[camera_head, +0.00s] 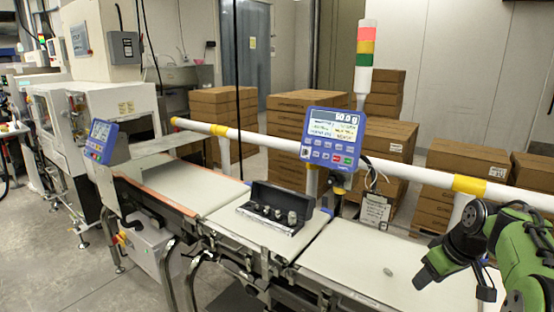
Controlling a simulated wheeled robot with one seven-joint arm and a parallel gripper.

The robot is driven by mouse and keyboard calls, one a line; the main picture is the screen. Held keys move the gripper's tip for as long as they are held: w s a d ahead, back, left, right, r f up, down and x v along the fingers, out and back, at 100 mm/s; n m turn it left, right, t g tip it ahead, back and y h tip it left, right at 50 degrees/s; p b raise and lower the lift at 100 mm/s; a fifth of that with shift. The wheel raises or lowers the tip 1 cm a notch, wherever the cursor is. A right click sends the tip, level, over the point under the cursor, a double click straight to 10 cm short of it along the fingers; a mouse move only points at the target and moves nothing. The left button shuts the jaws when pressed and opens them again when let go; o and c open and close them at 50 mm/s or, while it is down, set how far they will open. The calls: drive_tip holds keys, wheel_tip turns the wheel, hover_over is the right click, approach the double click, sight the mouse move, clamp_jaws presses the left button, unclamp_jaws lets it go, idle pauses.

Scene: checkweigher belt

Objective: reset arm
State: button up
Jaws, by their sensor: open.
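My green arm (525,255) comes in at the right edge, with a dark wrist. My gripper (456,284) points downward at the lower right, over the near right belt section (345,262). Its two dark fingers are spread apart with nothing seen between them. A small round grey disc (388,271) lies on that belt, left of my gripper and apart from it. An open black case (278,203) with several metal weights stands on the middle belt section, well to the left of my gripper.
A blue display panel (331,137) stands behind the belt, with a red, yellow and green light tower (366,55) near it. A white and yellow rail (410,172) runs behind the belt toward my arm. Stacked cardboard boxes (465,165) fill the back. Floor at lower left is partly clear.

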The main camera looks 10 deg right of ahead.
drive_tip(key=s+a+r+p, duration=0.1)
drive_tip(key=s+a+r, duration=0.2)
drive_tip(key=a, duration=0.3)
drive_tip(key=s+a+r+m+h+p, duration=0.1)
drive_tip(key=s+a+r, duration=0.1)
drive_tip(key=s+a, duration=0.3)
drive_tip(key=s+a+r+p, duration=0.1)
drive_tip(key=s+a+r, duration=0.15)
drive_tip(key=a, duration=0.45)
drive_tip(key=s+a+f, duration=0.1)
drive_tip(key=s+a, duration=0.1)
drive_tip(key=s, duration=0.5)
drive_tip(key=s+a+m+t+p, duration=0.1)
drive_tip(key=s+a, duration=0.2)
drive_tip(key=s, duration=0.3)
drive_tip(key=shift+s+a+f, duration=0.3)
drive_tip(key=shift+s+f, duration=0.05)
drive_tip(key=shift+f, duration=0.05)
idle(1.1)
